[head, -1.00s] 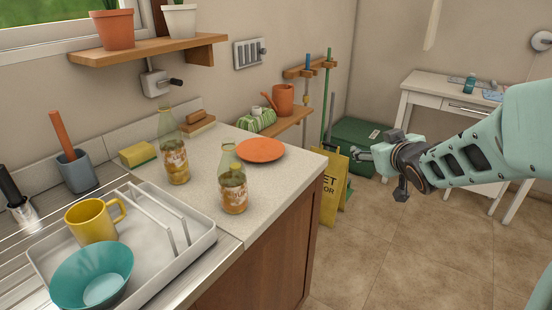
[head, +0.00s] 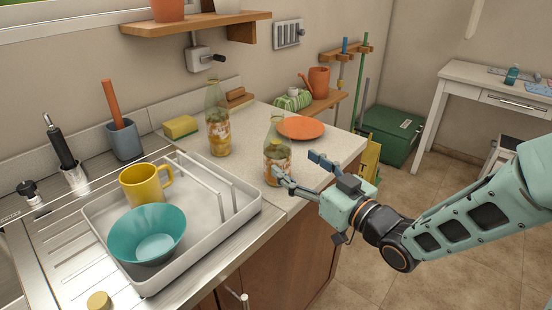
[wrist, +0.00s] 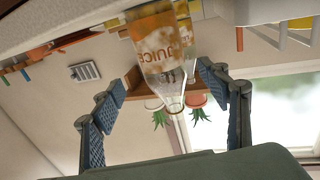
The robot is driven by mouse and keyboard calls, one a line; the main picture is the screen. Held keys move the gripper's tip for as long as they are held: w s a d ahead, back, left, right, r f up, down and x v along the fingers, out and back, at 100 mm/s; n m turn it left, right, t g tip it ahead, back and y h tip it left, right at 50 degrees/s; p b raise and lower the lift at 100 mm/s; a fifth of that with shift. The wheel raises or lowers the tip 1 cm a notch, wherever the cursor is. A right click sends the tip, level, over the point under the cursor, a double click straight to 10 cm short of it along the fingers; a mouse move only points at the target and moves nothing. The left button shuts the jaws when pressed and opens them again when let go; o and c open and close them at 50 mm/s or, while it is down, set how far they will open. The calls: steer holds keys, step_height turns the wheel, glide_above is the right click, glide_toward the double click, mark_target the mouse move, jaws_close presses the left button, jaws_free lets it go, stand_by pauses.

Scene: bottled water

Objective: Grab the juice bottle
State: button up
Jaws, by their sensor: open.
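Two clear glass bottles with amber contents stand upright on the pale counter (head: 244,166). The nearer bottle (head: 275,160) is by the counter's front edge; the other bottle (head: 218,125) is farther back, to its left. My gripper (head: 299,168) is open just right of the nearer bottle, with one finger overlapping its lower part in the head view. The wrist view is upside down. There a bottle (wrist: 160,45) with an orange label reading "JUICE" lies ahead, between the lines of my two spread fingers (wrist: 160,80). I cannot tell whether a finger touches it.
An orange plate (head: 301,128) lies behind the nearer bottle. A white dish tray (head: 215,222) with a yellow mug (head: 145,184) and teal bowl (head: 147,236) stands to the left. A yellow sponge (head: 180,127) lies near the wall.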

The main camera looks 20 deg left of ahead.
mark_target(286, 160)
steer(key=shift+x, duration=0.95)
steer(key=b+x, duration=0.1)
steer(key=x, duration=0.3)
steer(key=shift+s+a+f, duration=0.15)
steer(key=shift+a, duration=0.1)
steer(key=shift+w+a, duration=0.4)
steer(key=shift+c, duration=0.7)
steer(key=c, duration=1.2)
steer(key=shift+r, duration=0.3)
steer(key=shift+c, duration=0.2)
